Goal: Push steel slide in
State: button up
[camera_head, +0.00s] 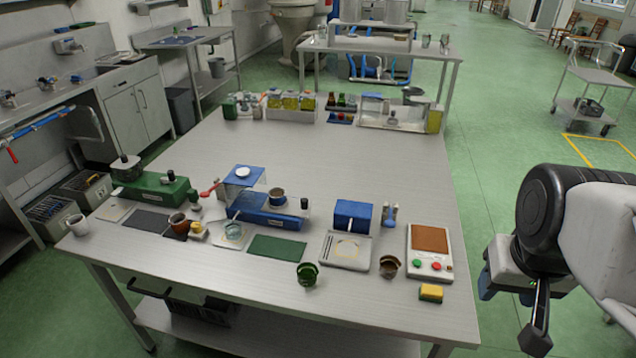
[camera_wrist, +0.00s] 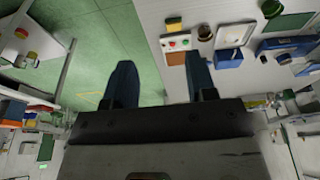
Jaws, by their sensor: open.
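I cannot tell for certain which part is the steel slide. A blue device (camera_head: 270,212) with a raised plate (camera_head: 243,176) and a small dark cup (camera_head: 277,195) stands mid-table. A green device (camera_head: 150,187) with a dark knob on top stands to its left. A blue box (camera_head: 352,216) stands right of the blue device, behind a pale tray (camera_head: 333,259). My gripper (camera_wrist: 160,62) is open and empty, its two dark fingers apart in the wrist view. In the head view it hangs off the table's right side, apart from everything on it.
A white box with a brown top and red and green buttons (camera_head: 429,258) stands near the right edge, with a yellow sponge (camera_head: 431,292) in front. Green (camera_head: 307,274) and brown (camera_head: 389,266) round holders sit near the front. The table's middle (camera_head: 330,155) is clear.

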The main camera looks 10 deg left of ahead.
jog(key=w+a+r+n, duration=0.1)
jog(key=w+a, duration=0.2)
jog(key=w, duration=0.4)
jog(key=w+a+r+n, duration=0.1)
jog(key=w+a, duration=0.2)
jog(key=w, duration=0.4)
jog(key=n+g, duration=0.3)
jog(key=n, duration=0.4)
send_over(305, 200)
jog(key=f, duration=2.1)
jog(key=shift+d+f, duration=0.2)
jog(key=shift+d, duration=0.05)
jog(key=shift+a+f, duration=0.35)
jog(key=shift+a, duration=0.05)
jog(key=shift+f, duration=3.9)
